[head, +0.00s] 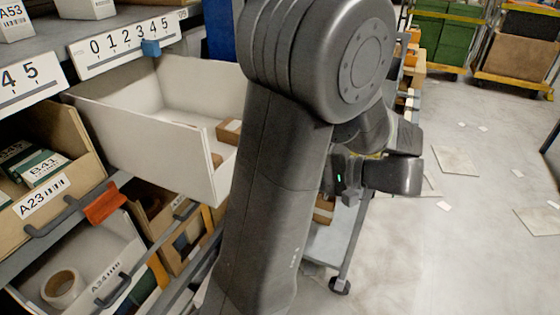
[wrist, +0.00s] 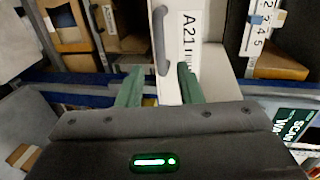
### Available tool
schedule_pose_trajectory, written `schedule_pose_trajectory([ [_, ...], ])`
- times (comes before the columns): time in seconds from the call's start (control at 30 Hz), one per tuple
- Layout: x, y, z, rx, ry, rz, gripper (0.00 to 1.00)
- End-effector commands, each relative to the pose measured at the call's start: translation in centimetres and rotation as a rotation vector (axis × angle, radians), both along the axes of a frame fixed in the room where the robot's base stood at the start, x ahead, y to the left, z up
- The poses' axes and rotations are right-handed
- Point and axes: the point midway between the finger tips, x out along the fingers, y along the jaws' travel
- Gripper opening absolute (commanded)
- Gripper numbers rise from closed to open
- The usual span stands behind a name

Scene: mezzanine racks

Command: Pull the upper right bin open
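The upper right bin (head: 195,150) is a white open-topped box in the head view. It sticks out from the shelf with brown boxes inside, and my arm hides part of it. In the wrist view a white bin front labelled A21 (wrist: 188,28) with a grey handle (wrist: 160,42) stands just beyond my fingers. My gripper (wrist: 160,82) has its two green fingers apart, with part of the white bin and the handle's lower end seen in the gap. I cannot tell whether they touch. In the head view the fingers are hidden.
A brown bin A23 (head: 75,185) with books is at left, above bin A34 (head: 92,262) holding a tape roll. An orange tag (head: 104,203) hangs beside it. A wheeled cart (head: 330,250) stands behind my arm. The floor at right (head: 460,220) is open, with scattered sheets.

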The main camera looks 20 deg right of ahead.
Motion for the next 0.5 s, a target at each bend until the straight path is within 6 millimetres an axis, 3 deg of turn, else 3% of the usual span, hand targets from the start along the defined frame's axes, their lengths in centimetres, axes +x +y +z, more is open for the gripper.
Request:
schedule_pose_trajectory([
  [0.2, -2.6, -2.7, 0.9, 0.0, 0.0, -0.002, 0.33],
  [0.5, -3.5, -3.5, 1.1, 0.0, 0.0, 0.001, 0.33],
])
